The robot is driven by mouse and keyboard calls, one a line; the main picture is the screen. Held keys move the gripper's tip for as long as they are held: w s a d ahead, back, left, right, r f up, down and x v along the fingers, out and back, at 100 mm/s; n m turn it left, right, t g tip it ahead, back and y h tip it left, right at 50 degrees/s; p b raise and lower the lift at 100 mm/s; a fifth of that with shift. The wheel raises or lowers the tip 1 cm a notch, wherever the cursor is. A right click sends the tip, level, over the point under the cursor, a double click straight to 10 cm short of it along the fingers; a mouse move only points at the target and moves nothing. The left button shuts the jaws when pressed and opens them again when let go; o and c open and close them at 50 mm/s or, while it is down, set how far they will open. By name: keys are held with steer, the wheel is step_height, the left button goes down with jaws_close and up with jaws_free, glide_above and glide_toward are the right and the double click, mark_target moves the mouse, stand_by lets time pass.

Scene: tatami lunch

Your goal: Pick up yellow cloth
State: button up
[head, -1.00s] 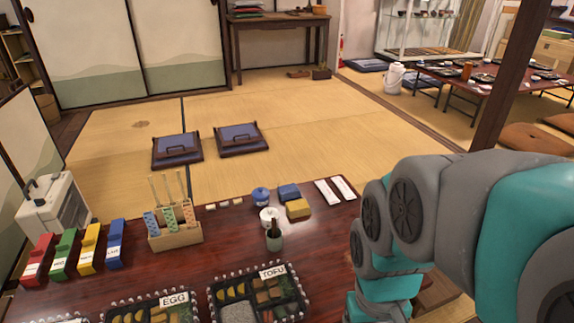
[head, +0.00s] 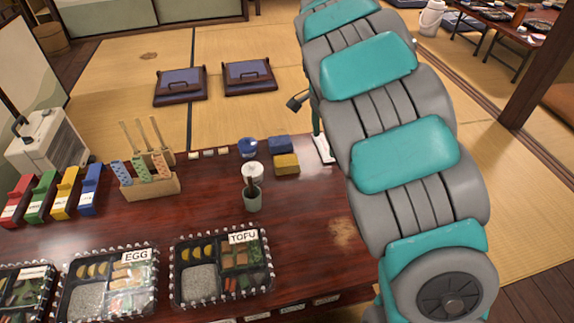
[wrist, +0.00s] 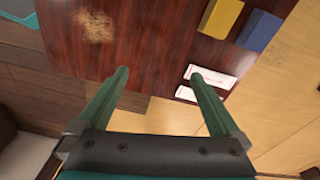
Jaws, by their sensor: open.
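The yellow cloth (head: 286,164) is a small folded block near the far edge of the dark red table. A folded blue cloth (head: 280,144) lies directly behind it. In the wrist view the yellow cloth (wrist: 221,17) is at the top right, left of the blue cloth (wrist: 260,30). My gripper (wrist: 159,73) is open, with nothing between its fingers. It hangs near the table's edge, apart from the yellow cloth. In the head view my arm hides most of it.
White paper packets (wrist: 210,78) lie by my right finger. A blue pot (head: 248,147), a white pot (head: 252,172) and a grey-green cup (head: 252,201) stand left of the cloths. Lunch boxes (head: 222,266) line the near side. Bare tabletop (head: 305,215) lies in front.

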mark_target(287, 161)
steer(key=w+a+f, duration=0.2)
steer(key=a+f, duration=0.1)
steer(key=w+a+f+m, duration=0.1)
steer(key=w+a+f, duration=0.2)
steer(key=w+a+f+m+y, duration=0.1)
steer(key=w+a+f, duration=0.1)
steer(key=a+f, duration=0.1)
steer(key=shift+w, duration=0.3)
steer(key=shift+m, duration=0.3)
steer(key=shift+w+a+f, duration=0.15)
steer(key=shift+w+f, duration=0.05)
steer(key=shift+f, duration=1.7)
steer(key=shift+w+a+f, duration=0.1)
steer(key=shift+w+f, duration=0.05)
steer(key=shift+f, duration=1.75)
steer(key=shift+c, duration=0.4)
steer(key=c, duration=1.2)
steer(key=shift+c, duration=0.2)
step_height(287, 161, up, 10)
